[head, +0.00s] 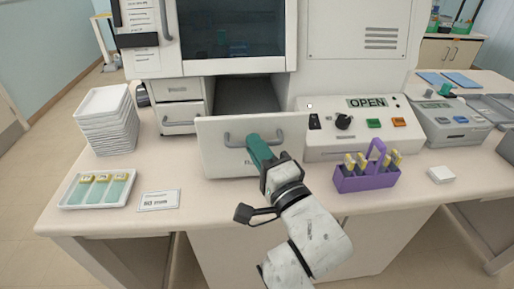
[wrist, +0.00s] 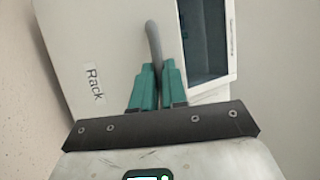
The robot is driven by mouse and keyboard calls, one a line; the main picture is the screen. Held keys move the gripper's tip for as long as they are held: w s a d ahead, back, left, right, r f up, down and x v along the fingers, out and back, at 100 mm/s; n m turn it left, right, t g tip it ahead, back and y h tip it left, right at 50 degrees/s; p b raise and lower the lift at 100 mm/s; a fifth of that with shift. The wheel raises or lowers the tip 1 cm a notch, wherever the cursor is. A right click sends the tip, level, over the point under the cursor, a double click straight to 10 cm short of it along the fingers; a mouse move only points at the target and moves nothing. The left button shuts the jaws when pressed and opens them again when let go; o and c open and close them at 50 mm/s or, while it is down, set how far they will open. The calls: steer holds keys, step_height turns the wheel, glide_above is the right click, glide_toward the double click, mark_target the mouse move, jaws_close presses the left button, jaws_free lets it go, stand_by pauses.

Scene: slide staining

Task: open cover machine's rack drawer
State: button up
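The cover machine (head: 300,50) stands on the bench. Its rack drawer (head: 215,150) is out toward me, with the dark opening (head: 246,95) showing behind its white front panel. In the wrist view the panel (wrist: 115,45) carries the label "Rack". My gripper (head: 256,148) is at the middle of the drawer's grey bar handle (head: 232,139). In the wrist view its teal fingers (wrist: 158,75) sit on either side of the handle (wrist: 153,42) and look shut on it. Part of the label is hidden behind my gripper in the head view.
A purple slide rack (head: 365,183) stands right of the drawer, below a control panel (head: 350,145) with an "OPEN" display. A stack of white trays (head: 103,110), a tray with slides (head: 72,196) and a small sign (head: 158,200) are on the left. Bench front is partly clear.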

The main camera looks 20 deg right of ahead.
steer(key=o, duration=0.4)
steer(key=shift+o, duration=0.2)
steer(key=a+b+v, duration=0.1)
steer(key=b+v, duration=0.2)
steer(key=v, duration=0.7)
steer(key=shift+s+d, duration=0.4)
steer(key=shift+d, duration=0.1)
